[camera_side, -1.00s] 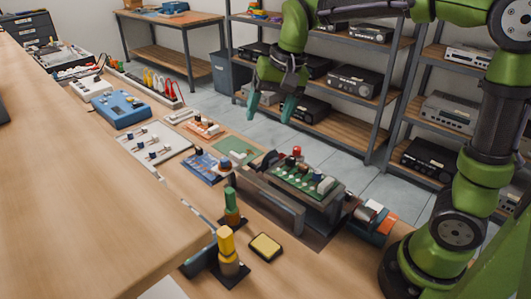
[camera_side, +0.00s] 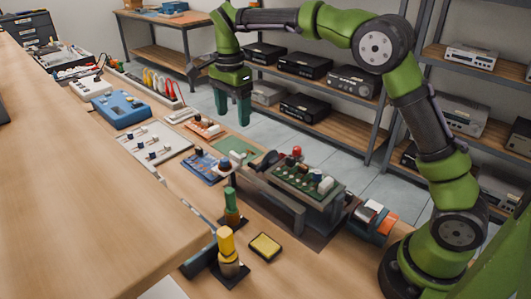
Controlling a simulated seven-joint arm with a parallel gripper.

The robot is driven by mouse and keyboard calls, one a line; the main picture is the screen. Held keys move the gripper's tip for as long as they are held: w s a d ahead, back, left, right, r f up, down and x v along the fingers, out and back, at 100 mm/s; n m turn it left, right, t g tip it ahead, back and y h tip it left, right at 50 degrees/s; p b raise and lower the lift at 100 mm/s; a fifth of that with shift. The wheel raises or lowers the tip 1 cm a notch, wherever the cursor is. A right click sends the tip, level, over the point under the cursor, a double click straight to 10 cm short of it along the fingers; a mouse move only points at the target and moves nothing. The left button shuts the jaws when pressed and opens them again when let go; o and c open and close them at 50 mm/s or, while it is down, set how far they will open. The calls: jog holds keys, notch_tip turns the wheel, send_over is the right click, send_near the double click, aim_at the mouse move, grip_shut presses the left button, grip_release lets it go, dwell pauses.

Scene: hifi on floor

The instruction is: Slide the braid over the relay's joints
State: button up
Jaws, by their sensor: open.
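A green circuit board (camera_side: 298,183) is clamped in a grey board holder (camera_side: 272,205) at the middle of the bench. It carries several small parts, including a white block (camera_side: 325,186) near its right end. I cannot tell which part is the relay, and its joints do not show. I cannot make out the braid for certain. My gripper (camera_side: 232,117) is open, with teal fingers pointing down and nothing between them. It hangs in the air, up and left of the clamped board in the picture.
A green-handled tool (camera_side: 231,206) and a yellow-handled tool (camera_side: 227,252) stand upright in front of the holder. A yellow sponge (camera_side: 265,246) lies beside them. An orange and white device (camera_side: 371,220) sits right of the holder. Loose boards (camera_side: 205,168) lie to the left.

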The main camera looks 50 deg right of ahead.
aim_at(236, 154)
notch_tip(236, 154, down, 12)
jog(key=shift+r, duration=0.1)
dwell(0.4)
